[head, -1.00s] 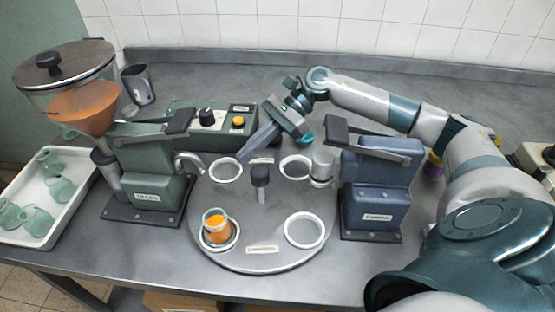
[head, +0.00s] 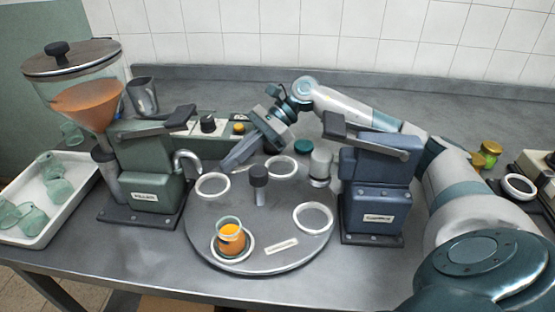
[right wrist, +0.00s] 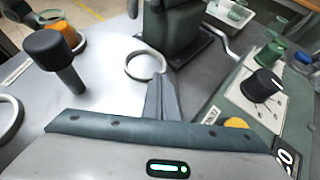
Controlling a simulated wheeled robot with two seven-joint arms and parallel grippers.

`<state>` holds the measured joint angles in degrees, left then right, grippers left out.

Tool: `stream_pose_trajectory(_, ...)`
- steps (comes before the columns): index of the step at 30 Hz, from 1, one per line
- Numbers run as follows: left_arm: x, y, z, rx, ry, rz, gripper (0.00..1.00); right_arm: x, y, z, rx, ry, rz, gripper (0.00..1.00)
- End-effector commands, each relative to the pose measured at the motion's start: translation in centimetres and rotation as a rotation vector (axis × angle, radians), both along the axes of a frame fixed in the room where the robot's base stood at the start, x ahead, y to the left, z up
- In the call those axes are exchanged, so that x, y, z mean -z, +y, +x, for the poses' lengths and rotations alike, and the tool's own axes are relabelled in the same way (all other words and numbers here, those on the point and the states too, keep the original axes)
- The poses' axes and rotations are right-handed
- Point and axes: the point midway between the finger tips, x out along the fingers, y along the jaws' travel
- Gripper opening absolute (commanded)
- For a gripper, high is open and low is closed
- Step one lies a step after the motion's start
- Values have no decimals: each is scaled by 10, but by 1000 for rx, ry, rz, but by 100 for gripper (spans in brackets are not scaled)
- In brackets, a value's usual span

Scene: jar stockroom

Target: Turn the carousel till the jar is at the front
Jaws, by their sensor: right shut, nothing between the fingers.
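The carousel (head: 230,205) is a round grey disc with white rings around a dark-knobbed centre post (head: 258,178). The jar (head: 231,238), clear with orange contents, stands upright in a ring at the front left of the disc, just left of the front middle. It also shows at the top left of the right wrist view (right wrist: 68,32). My right gripper (head: 229,166) is shut and empty, its fingers pointing down at the back left of the disc. In the right wrist view its fingertips (right wrist: 160,84) are close to an empty ring (right wrist: 146,65); contact is unclear. My left gripper is not in view.
A green filler (head: 145,180) with an orange hopper stands left of the disc, a blue capper (head: 378,190) right of it. A control box (head: 215,145) is behind. A white tray (head: 75,205) of glass jars lies far left. The front table strip is clear.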

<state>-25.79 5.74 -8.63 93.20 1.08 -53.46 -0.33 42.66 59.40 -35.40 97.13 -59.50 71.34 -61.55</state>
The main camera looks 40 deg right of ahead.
Motion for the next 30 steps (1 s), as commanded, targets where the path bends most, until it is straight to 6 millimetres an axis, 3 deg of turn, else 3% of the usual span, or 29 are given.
stream_pose_trajectory(17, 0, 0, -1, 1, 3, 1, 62, -2, -4, 0, 1, 0, 0, 0)
stream_pose_trajectory(22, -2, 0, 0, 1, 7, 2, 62, -10, -18, -1, 2, -1, 0, 0)
stream_pose_trajectory(30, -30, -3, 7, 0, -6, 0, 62, -32, -59, -6, 3, -1, 0, 0)
